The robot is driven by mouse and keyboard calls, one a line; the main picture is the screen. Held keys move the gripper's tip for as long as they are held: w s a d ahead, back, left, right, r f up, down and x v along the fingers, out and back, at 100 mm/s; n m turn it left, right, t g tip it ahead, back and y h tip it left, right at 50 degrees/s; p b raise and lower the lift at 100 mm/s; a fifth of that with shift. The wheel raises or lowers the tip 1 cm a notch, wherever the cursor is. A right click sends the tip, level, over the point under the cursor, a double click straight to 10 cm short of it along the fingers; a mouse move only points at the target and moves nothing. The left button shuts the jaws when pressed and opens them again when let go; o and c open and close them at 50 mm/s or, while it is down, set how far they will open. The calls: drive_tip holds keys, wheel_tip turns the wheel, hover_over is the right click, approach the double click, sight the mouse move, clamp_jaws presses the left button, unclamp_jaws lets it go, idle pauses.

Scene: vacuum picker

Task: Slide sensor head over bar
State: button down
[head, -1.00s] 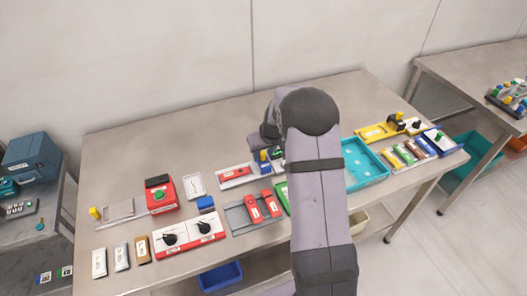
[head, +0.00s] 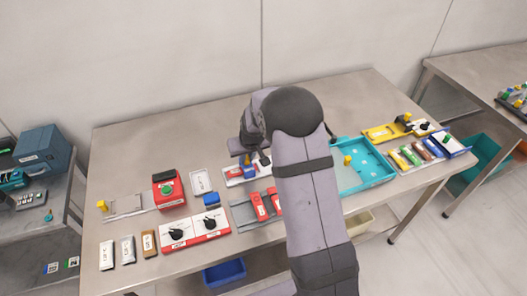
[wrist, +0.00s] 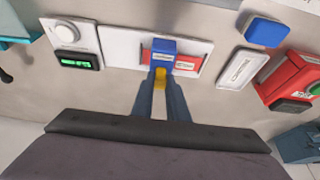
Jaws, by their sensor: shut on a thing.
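The sensor head is a blue block (wrist: 163,47) with a yellow knob (wrist: 160,78), seen in the wrist view. My gripper (wrist: 160,88) is shut on the yellow knob. The bar (wrist: 187,64) is red with a white label and lies on a white plate (wrist: 120,45). Red shows on both sides of the blue block, so the head is at the bar; I cannot tell whether it is around it or just above. In the head view the sensor head (head: 249,172) is at the plate (head: 232,182), partly hidden by my arm.
In the wrist view, a white dial box (wrist: 70,33) with a green display stands left of the plate. A white labelled tray (wrist: 242,69), a blue block (wrist: 265,31) and a red box (wrist: 293,79) are to the right. A teal tray (head: 376,184) is right of my arm.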

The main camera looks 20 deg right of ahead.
drive_tip(key=shift+a, duration=1.15)
drive_tip(key=c, duration=1.7)
unclamp_jaws()
drive_tip(key=shift+a, duration=0.15)
drive_tip(key=shift+b+v, duration=1.25)
drive_tip(key=shift+v, duration=2.45)
